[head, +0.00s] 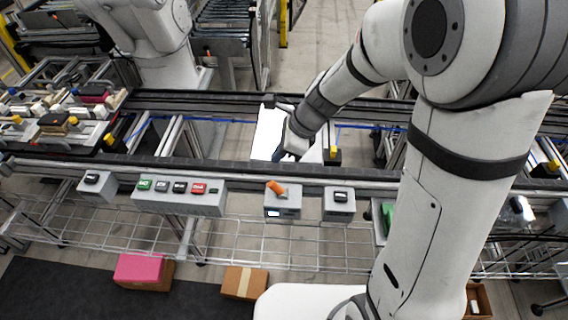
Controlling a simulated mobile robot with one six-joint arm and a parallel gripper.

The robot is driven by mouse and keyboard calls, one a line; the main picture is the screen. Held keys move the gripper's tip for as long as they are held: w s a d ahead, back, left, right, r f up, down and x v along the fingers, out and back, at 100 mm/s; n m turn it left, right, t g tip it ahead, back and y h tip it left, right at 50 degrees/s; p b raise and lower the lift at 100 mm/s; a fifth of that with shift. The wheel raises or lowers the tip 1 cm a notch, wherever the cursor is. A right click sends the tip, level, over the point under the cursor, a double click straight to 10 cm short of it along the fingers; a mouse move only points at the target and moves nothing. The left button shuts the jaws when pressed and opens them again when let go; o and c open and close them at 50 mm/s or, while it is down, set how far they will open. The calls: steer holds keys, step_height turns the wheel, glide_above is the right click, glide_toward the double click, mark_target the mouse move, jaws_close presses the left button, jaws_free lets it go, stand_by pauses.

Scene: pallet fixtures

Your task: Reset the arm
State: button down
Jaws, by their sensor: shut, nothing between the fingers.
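My arm comes from the right side of the head view and reaches toward the middle of the conveyor. My gripper (285,155) is at the arm's end, small and dark, pointing down near a white panel (268,128) between the conveyor rails. The gripper is shut and I see nothing held in it. Whether it touches the panel I cannot tell.
The front conveyor rail (240,171) carries grey control boxes, one with coloured buttons (178,190) and one with an orange switch (277,188). A pallet with parts (60,125) sits at left. A pink box (142,267) and a cardboard box (244,283) lie below.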

steer(key=shift+a+r, duration=0.35)
steer(key=shift+r, duration=0.2)
steer(key=s+d+r+n+t+h+b, duration=0.1)
steer(key=s+d+r+n+h, duration=0.1)
steer(key=s+d+r+n, duration=0.2)
steer(key=s+d+r+n+t+h+b, duration=0.1)
steer(key=s+d+r+n+t+h, duration=0.1)
steer(key=s+d+n, duration=0.8)
steer(key=d+r+n+h, duration=0.1)
steer(key=d+r+n, duration=0.1)
steer(key=d+n, duration=0.2)
steer(key=shift+s+d+r+h, duration=0.2)
steer(key=shift+d+r+h, duration=0.15)
steer(key=shift+d, duration=0.2)
stand_by(2.0)
